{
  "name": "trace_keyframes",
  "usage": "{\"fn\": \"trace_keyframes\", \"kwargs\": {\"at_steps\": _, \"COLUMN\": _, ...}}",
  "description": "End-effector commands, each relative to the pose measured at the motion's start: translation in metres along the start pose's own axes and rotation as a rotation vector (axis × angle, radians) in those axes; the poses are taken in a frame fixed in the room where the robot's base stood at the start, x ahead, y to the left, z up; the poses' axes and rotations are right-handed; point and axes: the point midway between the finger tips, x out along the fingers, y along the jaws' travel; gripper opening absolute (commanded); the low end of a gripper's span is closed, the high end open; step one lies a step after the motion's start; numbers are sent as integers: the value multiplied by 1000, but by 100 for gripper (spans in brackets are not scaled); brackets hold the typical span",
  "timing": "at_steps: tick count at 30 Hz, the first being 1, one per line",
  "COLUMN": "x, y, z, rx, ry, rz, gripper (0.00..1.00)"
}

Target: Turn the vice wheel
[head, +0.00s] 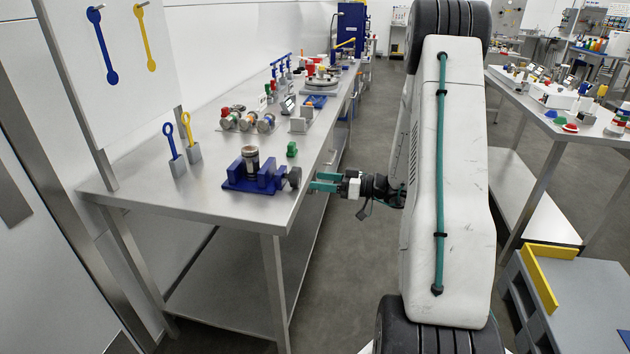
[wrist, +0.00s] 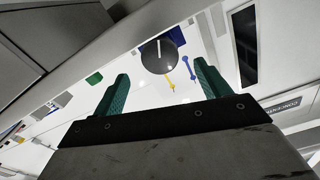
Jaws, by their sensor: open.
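The blue vice (head: 240,179) sits near the front edge of the steel table and holds an upright dark cylinder (head: 251,158) with a light top. Its dark grey wheel (head: 294,177) is on the right side, facing my gripper. My gripper (head: 316,181) has teal fingers and is open and empty, just right of the wheel and apart from it. In the wrist view the wheel (wrist: 163,50) shows as a dark disc with a pale line. It lies ahead of and between the open fingertips of my gripper (wrist: 161,68).
A green block (head: 291,149) stands behind the vice. Blue and yellow ring-handled tools stand in grey holders (head: 178,166) at the left. Several round jars (head: 247,122) lie farther back. The floor right of the table (head: 330,250) is clear up to my body.

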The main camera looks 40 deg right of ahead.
Motion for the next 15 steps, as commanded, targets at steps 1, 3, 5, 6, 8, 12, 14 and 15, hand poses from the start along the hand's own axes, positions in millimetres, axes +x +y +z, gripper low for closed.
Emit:
{"fn": "trace_keyframes", "kwargs": {"at_steps": 1, "x": 0, "y": 0, "z": 0, "rx": 0, "ry": 0, "rz": 0, "gripper": 76}}
{"fn": "trace_keyframes", "kwargs": {"at_steps": 3, "x": 0, "y": 0, "z": 0, "rx": 0, "ry": 0, "rz": 0, "gripper": 76}}
{"fn": "trace_keyframes", "kwargs": {"at_steps": 5, "x": 0, "y": 0, "z": 0, "rx": 0, "ry": 0, "rz": 0, "gripper": 76}}
{"fn": "trace_keyframes", "kwargs": {"at_steps": 6, "x": -1, "y": 0, "z": -1, "rx": 0, "ry": 0, "rz": 1, "gripper": 76}}
{"fn": "trace_keyframes", "kwargs": {"at_steps": 8, "x": -1, "y": 0, "z": -1, "rx": 0, "ry": 0, "rz": 0, "gripper": 76}}
{"fn": "trace_keyframes", "kwargs": {"at_steps": 12, "x": 7, "y": 0, "z": -1, "rx": 0, "ry": 0, "rz": -2, "gripper": 76}}
{"fn": "trace_keyframes", "kwargs": {"at_steps": 14, "x": 15, "y": 0, "z": -1, "rx": 0, "ry": 0, "rz": -2, "gripper": 76}}
{"fn": "trace_keyframes", "kwargs": {"at_steps": 15, "x": 21, "y": 0, "z": -1, "rx": 0, "ry": 0, "rz": -4, "gripper": 76}}
